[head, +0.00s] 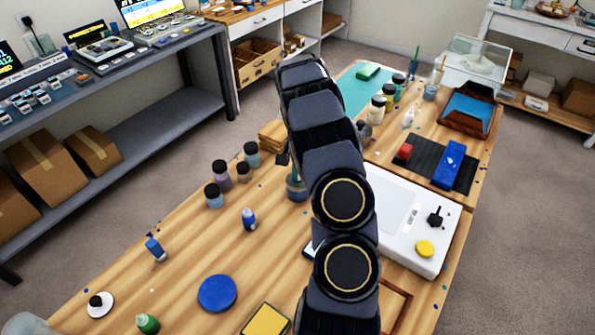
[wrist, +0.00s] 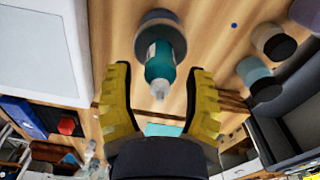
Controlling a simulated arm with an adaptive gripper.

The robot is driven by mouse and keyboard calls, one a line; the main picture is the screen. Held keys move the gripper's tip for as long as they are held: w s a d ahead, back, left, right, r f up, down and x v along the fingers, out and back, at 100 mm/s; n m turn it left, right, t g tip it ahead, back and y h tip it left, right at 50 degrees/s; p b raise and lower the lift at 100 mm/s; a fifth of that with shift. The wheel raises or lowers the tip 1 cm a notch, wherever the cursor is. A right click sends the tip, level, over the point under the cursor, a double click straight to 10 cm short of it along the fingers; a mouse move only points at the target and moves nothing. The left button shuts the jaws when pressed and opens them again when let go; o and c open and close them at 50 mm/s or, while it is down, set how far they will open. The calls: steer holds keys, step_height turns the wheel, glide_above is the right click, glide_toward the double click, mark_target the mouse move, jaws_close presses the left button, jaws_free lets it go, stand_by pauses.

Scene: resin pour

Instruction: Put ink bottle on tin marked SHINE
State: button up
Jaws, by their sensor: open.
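My gripper (wrist: 161,72) is open in the wrist view, with a yellow ridged finger on each side of a teal bottle with a pale label and a pale tip. This ink bottle (wrist: 160,62) lies between the fingertips, with a gap visible on both sides. Its base appears to rest on a round blue-grey tin (wrist: 150,17); no marking on it is readable. In the head view a blue-grey round tin (head: 297,192) shows just left of my arm, partly hidden by it.
Several dark-lidded jars (head: 221,174) stand left of my arm. A white device (head: 420,215) with a yellow knob is at right. Bare wood lies between the near items.

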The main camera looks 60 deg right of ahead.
step_height(320, 180, up, 9)
